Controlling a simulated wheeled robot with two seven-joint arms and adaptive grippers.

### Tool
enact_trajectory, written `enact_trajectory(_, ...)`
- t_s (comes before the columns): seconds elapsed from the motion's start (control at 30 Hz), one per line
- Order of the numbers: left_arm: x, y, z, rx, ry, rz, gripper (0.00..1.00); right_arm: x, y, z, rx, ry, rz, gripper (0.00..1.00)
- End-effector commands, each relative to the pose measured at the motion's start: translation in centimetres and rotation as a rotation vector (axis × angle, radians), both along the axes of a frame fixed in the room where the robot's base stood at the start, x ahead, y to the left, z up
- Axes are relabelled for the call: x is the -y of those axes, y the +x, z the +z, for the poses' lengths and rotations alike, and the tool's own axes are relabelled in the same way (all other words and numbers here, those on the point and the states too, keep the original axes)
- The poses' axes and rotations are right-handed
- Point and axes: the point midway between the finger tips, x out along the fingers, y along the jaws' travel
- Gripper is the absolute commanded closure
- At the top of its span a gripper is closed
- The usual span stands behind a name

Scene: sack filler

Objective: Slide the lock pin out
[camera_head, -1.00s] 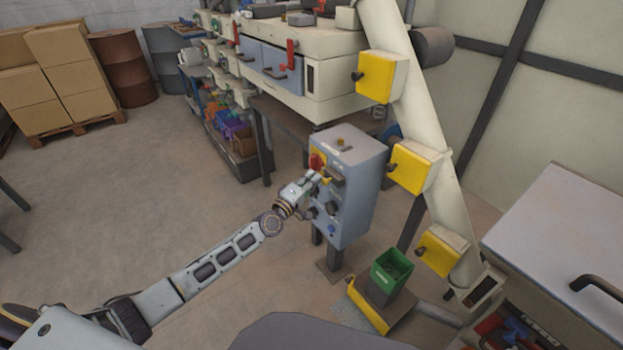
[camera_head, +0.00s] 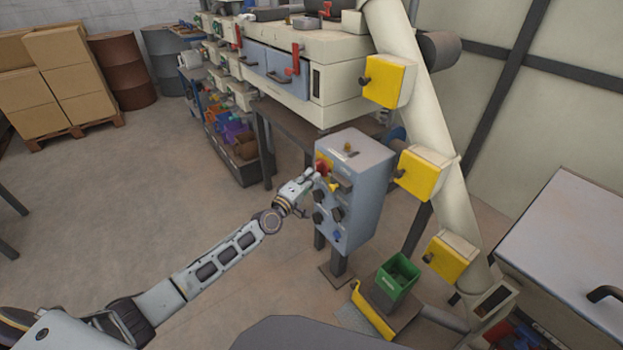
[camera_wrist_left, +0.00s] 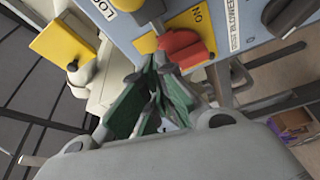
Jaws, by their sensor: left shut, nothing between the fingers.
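The blue-grey control box (camera_head: 358,180) stands on a post near the middle of the head view. On its face is a red rotary handle (camera_head: 322,166) on a yellow plate, which also shows in the left wrist view (camera_wrist_left: 184,46). My left gripper (camera_head: 316,175) is at this face, just below the red handle. In the left wrist view its green-padded fingers (camera_wrist_left: 155,88) are shut and empty, with tips close under the handle; contact cannot be told. A dark metal piece (camera_wrist_left: 150,11) sits above the handle. I cannot pick out the lock pin for certain. My right gripper is out of view.
Dark knobs (camera_head: 319,218) sit lower on the box face. A sloping cream pipe (camera_head: 425,110) with yellow boxes (camera_head: 420,175) stands to the right. A green bin (camera_head: 398,275) is low in front. Open floor (camera_head: 130,200) lies left.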

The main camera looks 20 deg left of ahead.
Motion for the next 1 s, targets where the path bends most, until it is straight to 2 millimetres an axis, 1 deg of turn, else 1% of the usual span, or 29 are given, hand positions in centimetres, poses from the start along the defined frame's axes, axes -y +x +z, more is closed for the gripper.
enact_trajectory(0.2, -0.3, -0.9, -0.2, -0.002, 0.002, 0.000, 1.00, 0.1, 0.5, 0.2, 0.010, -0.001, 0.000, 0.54)
enact_trajectory(0.4, -0.6, -1.9, -0.3, -0.003, 0.002, 0.000, 1.00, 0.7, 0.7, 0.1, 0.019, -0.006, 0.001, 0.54)
enact_trajectory(0.63, -1.2, -3.6, -0.4, -0.003, 0.001, 0.000, 1.00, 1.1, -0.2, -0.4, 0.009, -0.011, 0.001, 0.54)
enact_trajectory(1.0, -2.3, -6.6, -0.7, -0.003, 0.002, 0.000, 1.00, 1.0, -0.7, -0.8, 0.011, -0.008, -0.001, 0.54)
